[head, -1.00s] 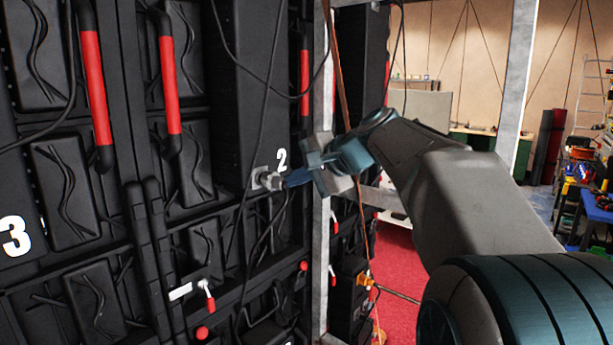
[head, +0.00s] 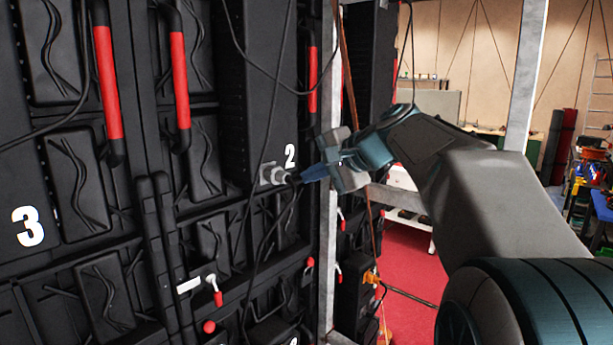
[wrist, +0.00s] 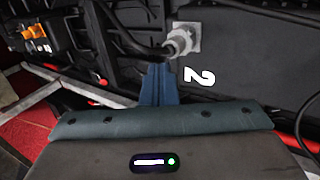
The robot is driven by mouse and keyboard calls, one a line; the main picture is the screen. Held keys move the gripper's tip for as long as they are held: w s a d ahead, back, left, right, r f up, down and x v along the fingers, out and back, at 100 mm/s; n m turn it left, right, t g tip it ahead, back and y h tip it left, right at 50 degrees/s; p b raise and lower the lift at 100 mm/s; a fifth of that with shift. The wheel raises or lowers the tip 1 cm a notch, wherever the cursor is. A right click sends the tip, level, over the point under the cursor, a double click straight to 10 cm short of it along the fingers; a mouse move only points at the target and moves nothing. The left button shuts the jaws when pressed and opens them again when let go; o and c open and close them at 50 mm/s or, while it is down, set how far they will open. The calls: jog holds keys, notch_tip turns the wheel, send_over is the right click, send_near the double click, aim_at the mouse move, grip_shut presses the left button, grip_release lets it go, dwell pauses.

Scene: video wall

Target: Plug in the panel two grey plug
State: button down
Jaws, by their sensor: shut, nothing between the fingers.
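The grey plug (head: 283,176) sits at a light square socket plate (head: 267,173) on the black panel, just below the white number 2 (head: 290,156). The plug and its plate also show in the wrist view (wrist: 177,47), where the plug appears seated in the socket. A black cable hangs from the plug's outer end. My gripper (head: 303,177) points left at the plug, its blue fingers together and empty. In the wrist view the fingertips (wrist: 158,66) are just short of the plug; whether they touch it I cannot tell.
Red handles (head: 180,80) stick out from the panel wall at the left. Loose black cables hang across the panels near the plug. A grey metal post (head: 329,230) stands beside my gripper. Red carpet (head: 405,265) lies open to the right.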

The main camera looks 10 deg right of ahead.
jog(key=v, duration=1)
jog(key=shift+s+b, duration=0.35)
jog(key=shift+b, duration=0.1)
jog(key=s+a+f+n+g+h, duration=0.2)
jog(key=s+f, duration=0.4)
jog(key=f, duration=0.5)
jog(key=s+a+f+n+g+h, duration=0.1)
jog(key=s+f+n, duration=0.4)
jog(key=f, duration=0.7)
jog(key=s+a+f+n+g+h, duration=0.2)
jog(key=s+f+n+g+h, duration=0.1)
jog(key=s+f, duration=0.6)
notch_tip(320, 180, down, 3)
jog(key=shift+a+f+n+g+h, duration=0.1)
jog(key=shift+a+n+g+h, duration=0.25)
jog(key=shift+h, duration=0.25)
jog(key=shift+s, duration=0.1)
